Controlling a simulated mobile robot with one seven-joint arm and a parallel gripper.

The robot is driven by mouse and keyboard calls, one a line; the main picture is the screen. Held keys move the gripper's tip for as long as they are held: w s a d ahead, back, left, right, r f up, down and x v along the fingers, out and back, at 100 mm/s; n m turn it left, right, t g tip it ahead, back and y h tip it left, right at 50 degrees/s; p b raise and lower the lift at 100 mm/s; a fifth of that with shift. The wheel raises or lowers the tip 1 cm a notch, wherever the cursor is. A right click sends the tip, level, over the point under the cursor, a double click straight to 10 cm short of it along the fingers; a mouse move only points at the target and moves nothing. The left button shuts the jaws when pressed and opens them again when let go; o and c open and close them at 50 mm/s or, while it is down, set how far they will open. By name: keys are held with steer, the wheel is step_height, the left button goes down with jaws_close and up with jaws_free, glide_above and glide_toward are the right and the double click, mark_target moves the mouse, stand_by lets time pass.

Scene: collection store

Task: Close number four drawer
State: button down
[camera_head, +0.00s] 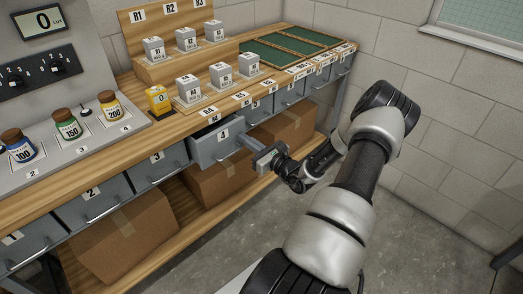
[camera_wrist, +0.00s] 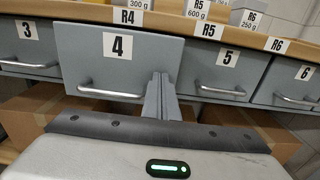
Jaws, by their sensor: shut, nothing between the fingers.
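The number four drawer (camera_head: 216,140) is grey and stands pulled out past the drawers beside it. In the wrist view its front (camera_wrist: 117,58) shows the label "4" and a metal bar handle (camera_wrist: 110,92). My gripper (camera_head: 245,141) is shut, with its fingers pointing at the right part of that drawer front. In the wrist view the fingers (camera_wrist: 161,82) reach the drawer's right edge, to the right of the handle. I cannot tell whether they touch it. Nothing shows between the fingers.
Drawer three (camera_head: 157,169) on the left and drawer five (camera_wrist: 222,76) on the right sit further back. Cardboard boxes (camera_head: 122,232) stand on the lower shelf. The floor (camera_head: 425,220) at right is clear.

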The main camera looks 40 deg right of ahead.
steer(key=w, duration=0.6)
steer(key=shift+w+a, duration=0.15)
steer(key=shift+a, duration=0.1)
steer(key=shift+w+r, duration=0.15)
steer(key=shift+w, duration=0.1)
steer(key=shift+w+r, duration=0.1)
